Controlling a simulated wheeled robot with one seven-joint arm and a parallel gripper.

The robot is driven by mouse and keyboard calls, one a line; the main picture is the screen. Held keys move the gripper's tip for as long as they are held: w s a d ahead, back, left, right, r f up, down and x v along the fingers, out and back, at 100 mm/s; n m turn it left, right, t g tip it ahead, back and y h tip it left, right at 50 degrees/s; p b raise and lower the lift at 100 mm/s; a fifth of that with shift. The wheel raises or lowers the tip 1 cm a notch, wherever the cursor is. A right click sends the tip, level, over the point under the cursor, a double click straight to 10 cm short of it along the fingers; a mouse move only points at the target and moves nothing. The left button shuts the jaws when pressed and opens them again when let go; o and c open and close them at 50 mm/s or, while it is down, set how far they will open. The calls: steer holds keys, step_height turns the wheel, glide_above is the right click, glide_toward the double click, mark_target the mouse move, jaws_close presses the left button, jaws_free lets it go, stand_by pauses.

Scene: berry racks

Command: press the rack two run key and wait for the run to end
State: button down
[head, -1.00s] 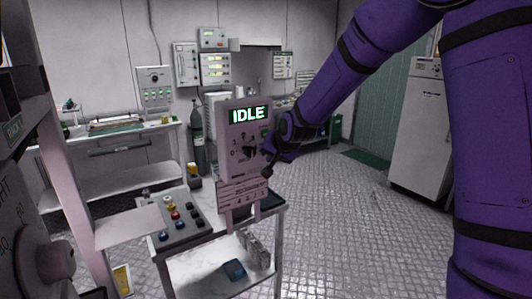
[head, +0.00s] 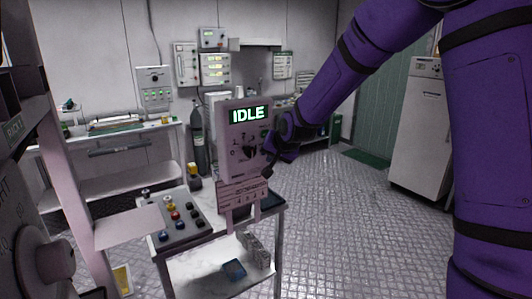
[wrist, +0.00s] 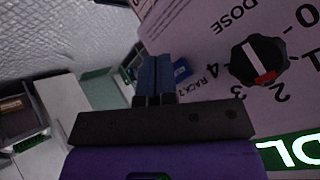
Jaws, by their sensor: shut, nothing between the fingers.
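The control panel (head: 232,165) stands upright on a small bench, and its display (head: 249,114) reads IDLE in green. In the wrist view the panel face appears upside down, with a black dose dial (wrist: 258,62) with a red and white pointer among numbers. A blue key (wrist: 182,70) beside the RACK 2 label shows partly behind my fingers. My gripper (wrist: 157,76) is shut and empty, its fingertips pointing past the panel face close to this key. Whether they touch it I cannot tell. In the head view my wrist is at the panel's right side.
A box with several coloured buttons (head: 178,222) sits on the bench (head: 215,277) left of the panel. A rack frame (head: 75,190) stands close at the left. A white cabinet (head: 418,140) is at the right. The floor right of the bench is clear.

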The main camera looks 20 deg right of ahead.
steer(key=shift+w, duration=0.15)
stand_by(0.7)
steer(key=shift+w+a, duration=0.1)
steer(key=shift+w, duration=0.15)
steer(key=shift+w+a, duration=0.15)
steer(key=shift+w, duration=0.3)
stand_by(0.8)
stand_by(0.3)
steer(key=shift+s+d, duration=0.25)
steer(key=shift+s, duration=0.6)
steer(key=shift+s, duration=0.1)
steer(key=shift+s+d, duration=0.25)
steer(key=shift+s, duration=0.5)
steer(key=shift+s+d, duration=0.3)
steer(key=shift+s, duration=0.5)
steer(key=shift+s+d, duration=0.25)
steer(key=shift+s, duration=0.5)
